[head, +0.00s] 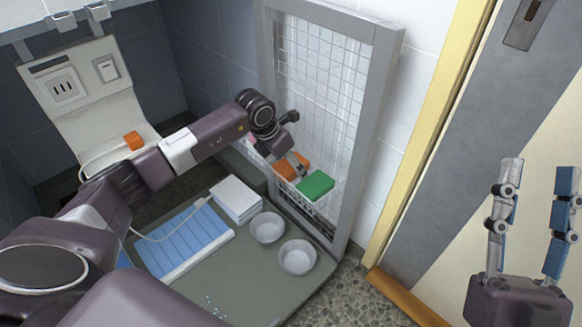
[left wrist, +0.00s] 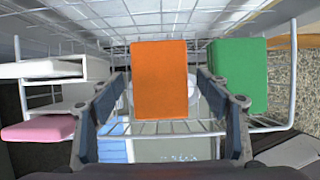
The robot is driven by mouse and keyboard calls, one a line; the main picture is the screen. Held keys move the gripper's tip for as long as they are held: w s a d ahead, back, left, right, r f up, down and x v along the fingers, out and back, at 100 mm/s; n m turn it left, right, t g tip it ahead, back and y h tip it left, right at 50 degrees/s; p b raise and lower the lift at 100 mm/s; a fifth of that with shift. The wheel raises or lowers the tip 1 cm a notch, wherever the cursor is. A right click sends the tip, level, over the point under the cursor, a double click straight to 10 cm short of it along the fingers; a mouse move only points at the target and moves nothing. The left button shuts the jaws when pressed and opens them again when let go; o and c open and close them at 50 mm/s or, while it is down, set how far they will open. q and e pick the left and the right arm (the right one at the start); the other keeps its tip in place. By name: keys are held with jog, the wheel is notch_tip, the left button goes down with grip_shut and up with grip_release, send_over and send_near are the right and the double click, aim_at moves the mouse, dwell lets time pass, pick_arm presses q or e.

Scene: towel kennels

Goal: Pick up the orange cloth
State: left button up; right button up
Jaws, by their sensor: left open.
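The orange cloth (head: 287,169) is a folded block in a wire basket (head: 325,211) on the mesh door. In the left wrist view the orange cloth (left wrist: 159,82) stands between the two fingers of my left gripper (left wrist: 162,80), with a gap on each side. In the head view my left gripper (head: 297,165) is at the orange cloth and partly covers it. It is open. My right gripper (head: 538,172) is open and empty at the far right, away from the basket.
A green cloth (head: 315,184) sits beside the orange one, close to a left finger in the wrist view. A pink cloth (left wrist: 38,130) is at the left. Two white bowls (head: 267,228) (head: 297,257), a white folded stack (head: 235,198) and a blue mat (head: 185,243) lie below.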

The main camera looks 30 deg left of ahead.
aim_at(288, 165)
pick_arm(q)
jog(key=shift+c, duration=0.6)
jog(key=c, duration=1.1)
jog(key=shift+c, duration=0.2)
